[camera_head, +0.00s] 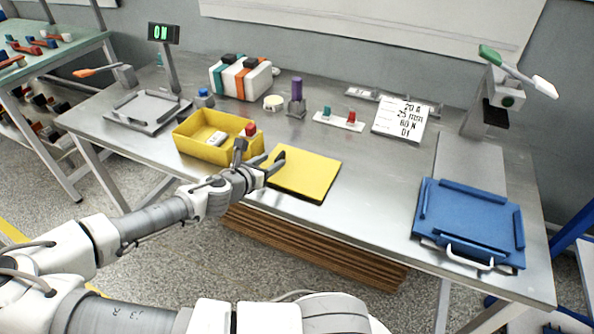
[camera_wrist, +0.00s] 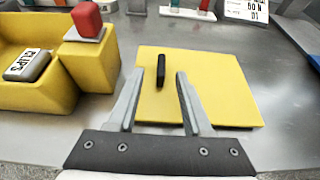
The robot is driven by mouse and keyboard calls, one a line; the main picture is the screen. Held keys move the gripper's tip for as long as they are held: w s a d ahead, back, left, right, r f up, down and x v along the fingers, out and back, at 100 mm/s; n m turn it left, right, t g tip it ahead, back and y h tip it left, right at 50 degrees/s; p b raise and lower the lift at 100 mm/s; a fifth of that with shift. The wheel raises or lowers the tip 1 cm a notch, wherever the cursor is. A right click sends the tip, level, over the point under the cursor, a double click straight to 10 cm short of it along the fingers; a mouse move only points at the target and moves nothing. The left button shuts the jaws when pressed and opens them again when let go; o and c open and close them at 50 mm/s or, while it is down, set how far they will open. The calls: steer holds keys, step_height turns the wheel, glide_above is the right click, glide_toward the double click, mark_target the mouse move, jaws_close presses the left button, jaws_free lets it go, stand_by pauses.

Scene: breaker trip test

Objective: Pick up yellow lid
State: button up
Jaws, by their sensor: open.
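The yellow lid (camera_head: 304,173) is a flat square panel lying on the metal workbench, right of the yellow bin. In the wrist view the yellow lid (camera_wrist: 215,85) has a black upright handle (camera_wrist: 160,71) near its left side. My gripper (camera_head: 262,158) is over the lid's left edge. In the wrist view my gripper (camera_wrist: 160,74) is open and empty, its fingers pointing at the lid with the handle between their tips. I cannot tell how high the fingers are above the lid.
The yellow bin (camera_head: 180,145) is close on the left, holding a labelled grey block (camera_wrist: 28,65); a red block (camera_wrist: 86,20) tops its side post. A blue tray (camera_head: 470,222) lies at the right. Bare bench lies between lid and blue tray.

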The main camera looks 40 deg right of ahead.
mark_target(278, 157)
steer(key=shift+b+x, duration=0.65)
steer(key=shift+x, duration=2)
steer(key=shift+d+r, duration=0.1)
steer(key=shift+r, duration=0.1)
steer(key=shift+c, duration=0.3)
jaws_close()
